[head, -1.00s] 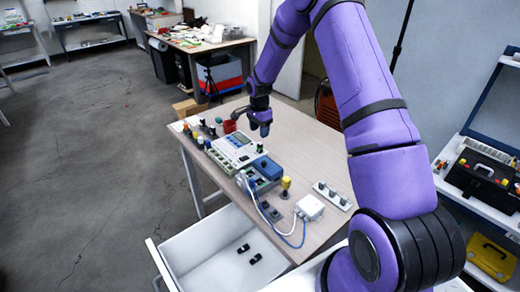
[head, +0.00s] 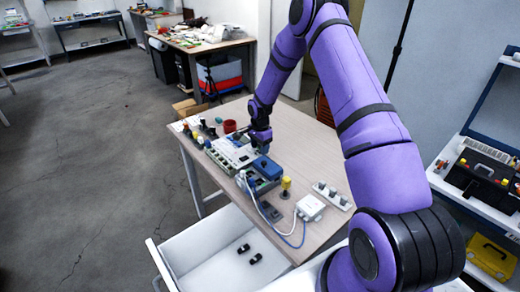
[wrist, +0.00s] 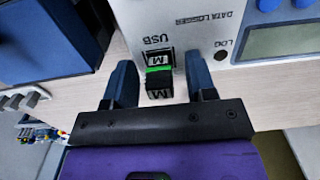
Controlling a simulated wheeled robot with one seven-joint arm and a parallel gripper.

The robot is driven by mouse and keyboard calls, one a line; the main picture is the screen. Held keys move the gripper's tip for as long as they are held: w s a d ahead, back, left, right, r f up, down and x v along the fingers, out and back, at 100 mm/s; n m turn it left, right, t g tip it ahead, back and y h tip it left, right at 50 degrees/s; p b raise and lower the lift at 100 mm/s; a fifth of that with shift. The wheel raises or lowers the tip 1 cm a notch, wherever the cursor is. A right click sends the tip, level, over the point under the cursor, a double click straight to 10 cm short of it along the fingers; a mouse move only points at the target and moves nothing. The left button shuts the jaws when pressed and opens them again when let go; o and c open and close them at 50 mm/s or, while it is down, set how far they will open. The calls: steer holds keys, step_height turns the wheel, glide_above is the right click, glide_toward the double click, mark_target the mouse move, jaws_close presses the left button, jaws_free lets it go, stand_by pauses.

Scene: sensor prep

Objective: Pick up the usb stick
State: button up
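The usb stick (wrist: 160,80), a small black block with a green band and a letter M, shows in the wrist view beside the edge of the data logger (wrist: 185,25), just below a port marked USB (wrist: 160,58). I cannot tell whether it touches the port. My gripper (wrist: 160,75) is open, with one finger on each side of the stick and a gap on both sides. In the head view my gripper (head: 263,145) is low over the table at the right side of the data logger (head: 228,155); the stick is not clear there.
A blue-topped box (head: 266,167) stands close to my gripper. A yellow-topped knob (head: 286,184), a white box with cables (head: 310,207) and a switch strip (head: 332,196) are nearer. A red cup (head: 229,126) is behind. The table's right side (head: 310,150) is clear.

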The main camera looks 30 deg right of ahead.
steer(key=c, duration=0.8)
steer(key=shift+c, duration=0.2)
steer(key=shift+r, duration=0.15)
